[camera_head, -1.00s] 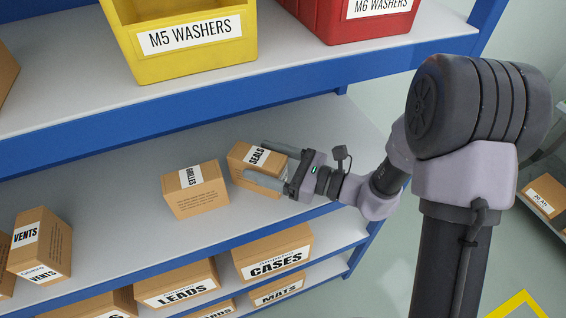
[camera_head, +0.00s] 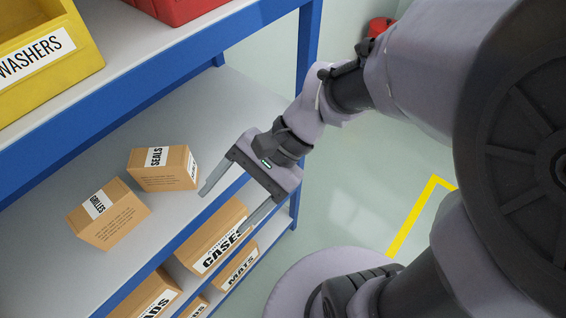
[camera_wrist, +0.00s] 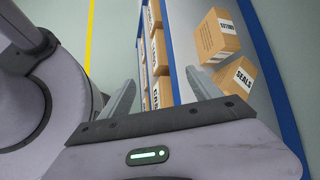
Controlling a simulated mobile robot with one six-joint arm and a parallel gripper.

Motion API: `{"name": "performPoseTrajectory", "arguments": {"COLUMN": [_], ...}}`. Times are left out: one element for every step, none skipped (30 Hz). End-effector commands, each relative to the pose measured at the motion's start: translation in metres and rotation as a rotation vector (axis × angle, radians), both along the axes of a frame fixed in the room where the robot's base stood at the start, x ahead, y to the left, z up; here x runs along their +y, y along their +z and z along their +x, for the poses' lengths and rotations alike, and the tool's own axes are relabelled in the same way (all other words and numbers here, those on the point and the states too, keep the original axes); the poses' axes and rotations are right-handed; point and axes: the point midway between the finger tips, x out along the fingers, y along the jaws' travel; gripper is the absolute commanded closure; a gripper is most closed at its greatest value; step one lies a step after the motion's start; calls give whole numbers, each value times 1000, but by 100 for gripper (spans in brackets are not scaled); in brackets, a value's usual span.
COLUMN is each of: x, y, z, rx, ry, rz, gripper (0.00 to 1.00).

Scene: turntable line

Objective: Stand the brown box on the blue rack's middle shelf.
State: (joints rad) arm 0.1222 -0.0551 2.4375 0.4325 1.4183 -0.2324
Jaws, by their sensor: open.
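A brown box labelled SEALS (camera_head: 165,169) stands on the middle shelf (camera_head: 200,110) of the blue rack (camera_head: 252,20), near its right end. It also shows in the wrist view (camera_wrist: 238,86). A second brown box, labelled GRILLES (camera_head: 108,213), stands to its left on the same shelf. My gripper (camera_head: 222,213) is open and empty, to the right of the SEALS box and apart from it, by the shelf's front edge. In the wrist view both fingers (camera_wrist: 158,88) show with nothing held between them.
Yellow (camera_head: 45,60) and red (camera_head: 180,8) bins stand on the shelf above. Brown boxes labelled CASES (camera_head: 212,240) and MATS (camera_head: 238,266) fill the lower shelves. The floor right of the rack is clear, with a yellow line (camera_head: 415,215).

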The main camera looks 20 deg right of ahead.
Motion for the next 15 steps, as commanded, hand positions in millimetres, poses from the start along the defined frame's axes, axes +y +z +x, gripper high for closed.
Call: {"name": "performPoseTrajectory", "arguments": {"x": [-17,-30,-47,-58,-68,-80,-86,-92,-97,-99,-101,-102,-103,-103,-103], "y": [7,9,15,21,27,35,41,46,52,55,56,57,58,58,58], "z": [-10,-14,-14,-14,-13,-11,-9,-8,-7,-6,-6,-5,-5,-5,-5], "rx": [-159,-251,-371,-454,-530,-617,-671,-716,-760,-780,-794,-803,-805,-804,-803], "ry": [62,93,120,136,145,154,158,160,162,162,162,162,162,162,162], "rz": [-142,-230,-338,-410,-472,-541,-582,-615,-648,-663,-674,-682,-684,-683,-682], "gripper": [27,27,27,27,27,27,27,27,27,27,27,27,27,27,27]}}
